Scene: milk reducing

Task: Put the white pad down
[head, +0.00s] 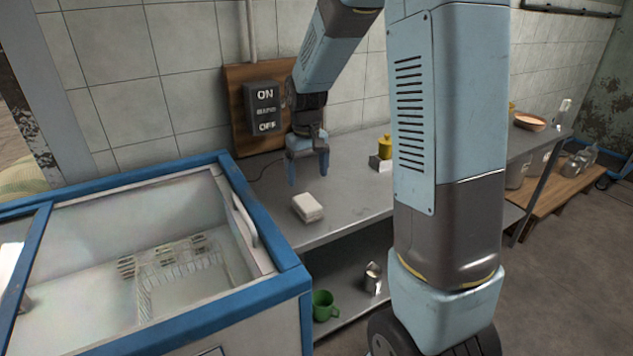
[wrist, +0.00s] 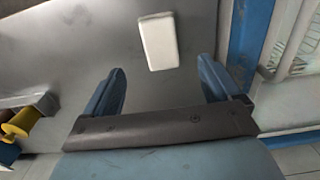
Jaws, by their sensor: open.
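The white pad (head: 307,207) lies flat on the grey metal counter (head: 345,215), close to the blue-edged freezer. It also shows in the wrist view (wrist: 158,42), beyond my fingertips and roughly between their lines. My gripper (head: 308,170) is above the counter, pointing down, just behind the pad in the head view. In the wrist view its two blue fingers (wrist: 163,88) are spread wide with nothing between them. The pad is apart from both fingers.
An open freezer (head: 292,283) with a wire basket stands at the left. An ON/OFF switch box (head: 265,108) is on the wall behind.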

